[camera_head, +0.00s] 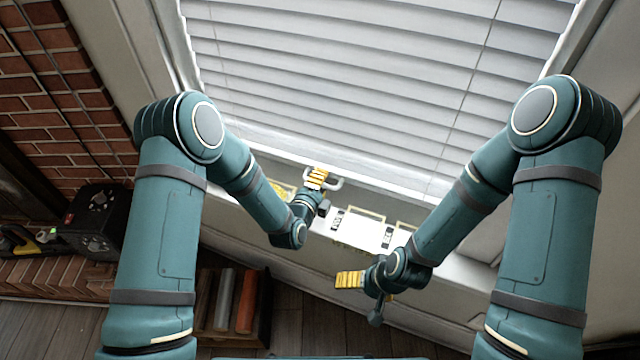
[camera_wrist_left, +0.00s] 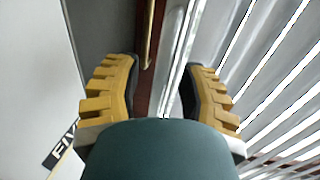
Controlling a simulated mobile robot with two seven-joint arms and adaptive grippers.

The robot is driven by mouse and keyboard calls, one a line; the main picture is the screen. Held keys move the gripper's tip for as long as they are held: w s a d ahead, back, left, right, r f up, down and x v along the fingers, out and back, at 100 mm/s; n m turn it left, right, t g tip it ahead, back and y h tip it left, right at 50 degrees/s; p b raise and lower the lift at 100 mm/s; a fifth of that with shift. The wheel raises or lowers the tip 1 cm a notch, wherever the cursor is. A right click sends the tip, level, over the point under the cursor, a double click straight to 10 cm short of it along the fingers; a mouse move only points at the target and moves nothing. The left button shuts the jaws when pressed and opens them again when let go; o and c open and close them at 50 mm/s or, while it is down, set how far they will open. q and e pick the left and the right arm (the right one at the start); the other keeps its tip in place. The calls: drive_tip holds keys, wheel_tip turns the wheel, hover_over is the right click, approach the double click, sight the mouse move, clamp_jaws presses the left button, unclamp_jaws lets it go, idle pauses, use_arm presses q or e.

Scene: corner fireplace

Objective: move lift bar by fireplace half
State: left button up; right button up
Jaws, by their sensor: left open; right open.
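A pale bar runs along the lower edge of the white window blind (camera_head: 360,80); I take this as the lift bar (camera_head: 388,178). My left gripper (camera_head: 317,178) is open near the bar, its yellow fingers pointing up toward the blind. In the left wrist view, the open fingers (camera_wrist_left: 160,78) stand on either side of a red-brown strip and a pale rail (camera_wrist_left: 183,45). Whether they touch the rail cannot be told. My right gripper (camera_head: 348,281) is open and empty, lower and to the right, apart from the blind.
A bright white ledge (camera_head: 362,232) with small gold frames lies under the blind. A brick wall (camera_head: 50,100) and a black device (camera_head: 97,218) are at left. A dark crate with rolled items (camera_head: 247,300) stands on the wooden floor below.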

use_arm(q)
clamp_jaws()
drive_tip(key=shift+r, duration=0.1)
drive_tip(key=p, duration=0.8)
approach(329, 112)
drive_tip(key=x, duration=0.4)
drive_tip(key=shift+w+d, duration=0.1)
drive_tip(key=shift+w, duration=0.1)
wheel_tip(329, 112, up, 24)
drive_tip(key=p, duration=0.9)
unclamp_jaws()
drive_tip(key=shift+f, duration=0.25)
